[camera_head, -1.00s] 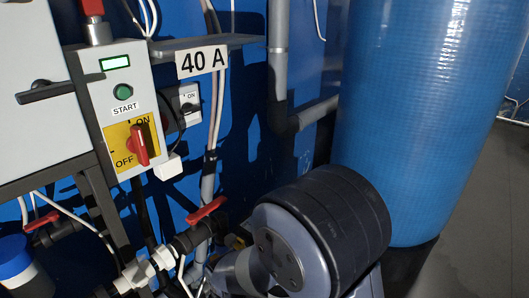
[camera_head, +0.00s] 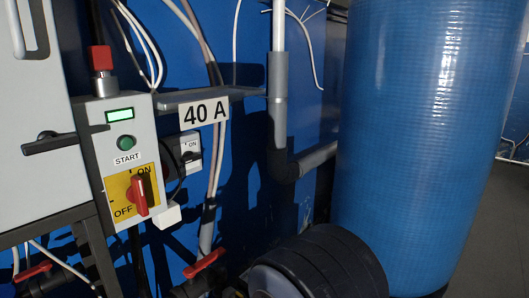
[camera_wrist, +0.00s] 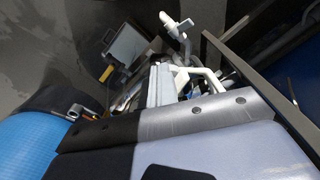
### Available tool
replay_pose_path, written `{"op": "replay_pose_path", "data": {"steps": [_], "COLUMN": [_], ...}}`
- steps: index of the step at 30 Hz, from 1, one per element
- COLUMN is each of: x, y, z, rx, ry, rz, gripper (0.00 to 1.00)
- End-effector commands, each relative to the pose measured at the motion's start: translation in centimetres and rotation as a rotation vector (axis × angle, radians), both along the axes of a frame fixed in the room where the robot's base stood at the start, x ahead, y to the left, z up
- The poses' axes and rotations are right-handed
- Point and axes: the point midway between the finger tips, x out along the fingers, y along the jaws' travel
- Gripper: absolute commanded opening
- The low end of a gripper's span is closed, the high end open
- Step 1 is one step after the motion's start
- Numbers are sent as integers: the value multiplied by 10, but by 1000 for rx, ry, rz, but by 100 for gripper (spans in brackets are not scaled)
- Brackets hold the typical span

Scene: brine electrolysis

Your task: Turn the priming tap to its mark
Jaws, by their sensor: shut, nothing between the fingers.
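A tap with a red lever (camera_head: 205,263) sits low in the middle of the head view, on dark pipework beneath the 40 A sign. A second red-lever tap (camera_head: 32,271) is at the lower left. I see no label or mark showing which is the priming tap. In the wrist view, my gripper (camera_wrist: 165,122) fills the lower part as a grey bolted body. It is shut and empty; its fingertips are not clearly distinguishable. In the head view the gripper is out of the frame. I cannot tell how far it is from either tap.
A control box (camera_head: 122,150) with a START button and a red ON/OFF switch is at the left. A blue tank (camera_head: 425,140) stands at the right. Grey pipe (camera_head: 278,110) and loose cables hang between them. Bare floor (camera_head: 490,215) shows at far right.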

Motion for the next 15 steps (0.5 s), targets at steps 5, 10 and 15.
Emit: {"op": "replay_pose_path", "data": {"steps": [5,10,15], "x": [2,3,4], "y": [1,2,2], "z": [0,0,0], "rx": [0,0,0], "ry": [0,0,0], "rz": [0,0,0], "gripper": [0,0,0]}}
